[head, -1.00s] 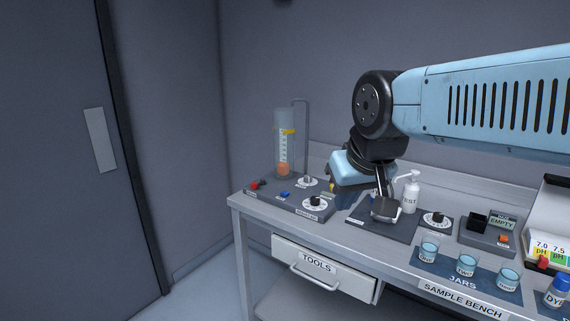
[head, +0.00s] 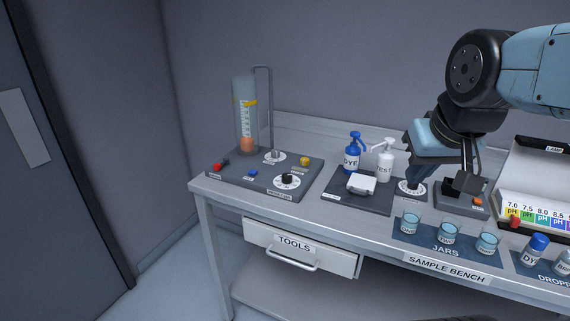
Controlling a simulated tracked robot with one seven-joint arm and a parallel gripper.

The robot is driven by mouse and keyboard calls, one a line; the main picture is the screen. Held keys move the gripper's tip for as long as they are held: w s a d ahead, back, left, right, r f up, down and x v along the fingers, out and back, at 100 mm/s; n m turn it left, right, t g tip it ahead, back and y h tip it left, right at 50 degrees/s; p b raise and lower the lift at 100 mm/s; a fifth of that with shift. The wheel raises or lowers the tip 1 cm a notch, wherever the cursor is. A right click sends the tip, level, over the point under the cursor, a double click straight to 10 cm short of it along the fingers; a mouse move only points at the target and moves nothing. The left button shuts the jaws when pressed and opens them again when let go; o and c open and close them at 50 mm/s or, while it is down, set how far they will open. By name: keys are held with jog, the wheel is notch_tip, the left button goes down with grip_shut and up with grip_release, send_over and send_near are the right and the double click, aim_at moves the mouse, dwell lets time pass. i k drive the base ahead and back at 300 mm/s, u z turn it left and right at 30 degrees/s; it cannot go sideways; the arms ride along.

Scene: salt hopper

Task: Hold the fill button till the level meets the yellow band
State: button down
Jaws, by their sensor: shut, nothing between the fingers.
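A clear upright cylinder (head: 237,123) with a white scale stands on a dark control panel (head: 228,180) at the bench's left end. A yellow band (head: 250,103) sits near its top. An orange mass (head: 246,145) lies low inside, well below the band. The panel carries a red control (head: 221,166), a blue button (head: 252,173), a yellow button (head: 304,161) and two dials. Their labels are too small to read, so I cannot tell which is the fill button. My gripper (head: 415,183) is shut and empty, pointing down at a separate dial, well right of the panel.
A blue dye bottle (head: 352,158) and a white test bottle (head: 386,165) stand behind a small white-topped device (head: 361,184). Jars (head: 448,234) line the front on a blue mat. A pH chart (head: 535,213) is at right. The tools drawer (head: 300,250) is slightly open.

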aim_at(252, 172)
jog(key=z, duration=0.95)
jog(key=k, duration=1.05)
jog(key=u, duration=1.3)
jog(key=i, duration=1)
jog(key=z, duration=0.05)
